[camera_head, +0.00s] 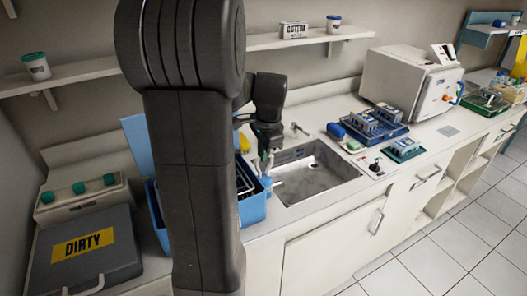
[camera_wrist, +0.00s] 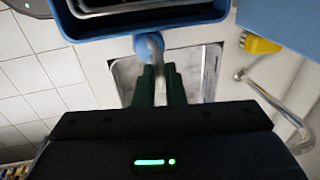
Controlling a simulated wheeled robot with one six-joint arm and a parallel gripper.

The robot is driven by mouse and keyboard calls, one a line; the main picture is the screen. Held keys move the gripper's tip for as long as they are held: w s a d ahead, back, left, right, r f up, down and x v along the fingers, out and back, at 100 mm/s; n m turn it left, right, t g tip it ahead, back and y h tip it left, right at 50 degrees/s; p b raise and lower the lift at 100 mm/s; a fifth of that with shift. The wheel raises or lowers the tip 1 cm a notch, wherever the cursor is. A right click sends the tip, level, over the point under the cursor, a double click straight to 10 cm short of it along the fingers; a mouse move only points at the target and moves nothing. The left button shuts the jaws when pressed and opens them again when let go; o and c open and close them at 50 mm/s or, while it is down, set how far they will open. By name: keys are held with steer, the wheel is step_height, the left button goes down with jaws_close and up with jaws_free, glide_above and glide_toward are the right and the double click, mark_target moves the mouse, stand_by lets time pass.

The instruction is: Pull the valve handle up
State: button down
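The valve (camera_wrist: 150,46) is a blue fitting on the outer wall of the blue tank (camera_wrist: 95,28) in the wrist view. Its grey handle (camera_wrist: 155,44) sticks out between the tips of my gripper (camera_wrist: 160,68). The dark green fingers are close together with the handle in the narrow gap, and they look shut on it. In the head view my gripper (camera_head: 265,155) points down at the right side of the tank, over the blue valve (camera_head: 266,183). My arm hides much of the tank, and the fingertips are small there.
A metal sink (camera_head: 315,172) lies just right of the valve, with a tap (camera_wrist: 270,95) beside it. A grey "DIRTY" case (camera_head: 82,245) is at the left. Blue trays (camera_head: 392,130) and a white sterilizer (camera_head: 408,85) stand farther right. Shelves (camera_head: 75,74) run along the wall.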

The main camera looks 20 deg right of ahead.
steer(key=shift+r, duration=0.1)
step_height(320, 180, up, 3)
steer(key=p, duration=0.2)
steer(key=shift+r+p, duration=0.2)
steer(key=shift+p, duration=0.1)
steer(key=shift+w+d, duration=0.1)
steer(key=c, duration=1.5)
jaws_free()
step_height(320, 180, up, 14)
steer(key=s, duration=0.2)
steer(key=shift+s+d+f+b, duration=0.15)
steer(key=shift+s+f+b, duration=0.1)
steer(key=shift+s+b, duration=0.2)
